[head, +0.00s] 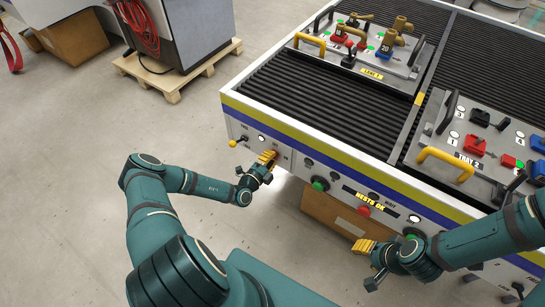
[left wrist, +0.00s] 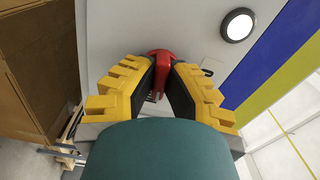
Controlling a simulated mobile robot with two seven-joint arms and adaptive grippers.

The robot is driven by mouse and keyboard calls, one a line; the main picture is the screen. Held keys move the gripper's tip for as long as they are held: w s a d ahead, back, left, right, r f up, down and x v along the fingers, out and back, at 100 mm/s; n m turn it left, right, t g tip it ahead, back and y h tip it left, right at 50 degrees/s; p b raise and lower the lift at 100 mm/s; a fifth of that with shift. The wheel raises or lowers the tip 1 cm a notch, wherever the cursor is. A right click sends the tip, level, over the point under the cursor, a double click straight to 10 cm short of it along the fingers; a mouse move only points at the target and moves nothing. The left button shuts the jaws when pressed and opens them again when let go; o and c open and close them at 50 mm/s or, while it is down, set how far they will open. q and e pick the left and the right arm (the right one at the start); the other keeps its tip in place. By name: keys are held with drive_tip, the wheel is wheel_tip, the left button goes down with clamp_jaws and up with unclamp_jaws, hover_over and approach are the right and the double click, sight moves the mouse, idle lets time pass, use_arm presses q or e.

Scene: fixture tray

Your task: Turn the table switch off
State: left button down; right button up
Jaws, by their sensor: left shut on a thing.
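The table switch is a red rotary handle (left wrist: 160,68) on the table's pale front panel, in the left wrist view. My left gripper (head: 269,159) is at the panel in the head view and hides the switch there. In the left wrist view its two yellow-backed fingers stand on either side of the red handle, shut on it. The lower part of the handle is partly hidden between the fingers. My right gripper (head: 367,262) is near the front panel, below the red button; its finger gap is not clear.
A white round lamp (left wrist: 238,25) is beside the switch. Trays with yellow handles (head: 309,42) stand on the roller table (head: 310,105). A cardboard box (head: 335,210) is underneath.

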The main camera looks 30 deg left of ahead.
use_arm(q)
drive_tip(key=n+b, duration=0.1)
drive_tip(key=n, duration=0.2)
drive_tip(key=shift+n, duration=0.4)
drive_tip(key=shift+b, duration=0.35)
drive_tip(key=shift+n+b, duration=0.4)
drive_tip(key=shift+n, duration=0.5)
drive_tip(key=n+b, duration=0.1)
drive_tip(key=n, duration=0.1)
drive_tip(key=shift+n, duration=1)
drive_tip(key=shift+b, duration=0.35)
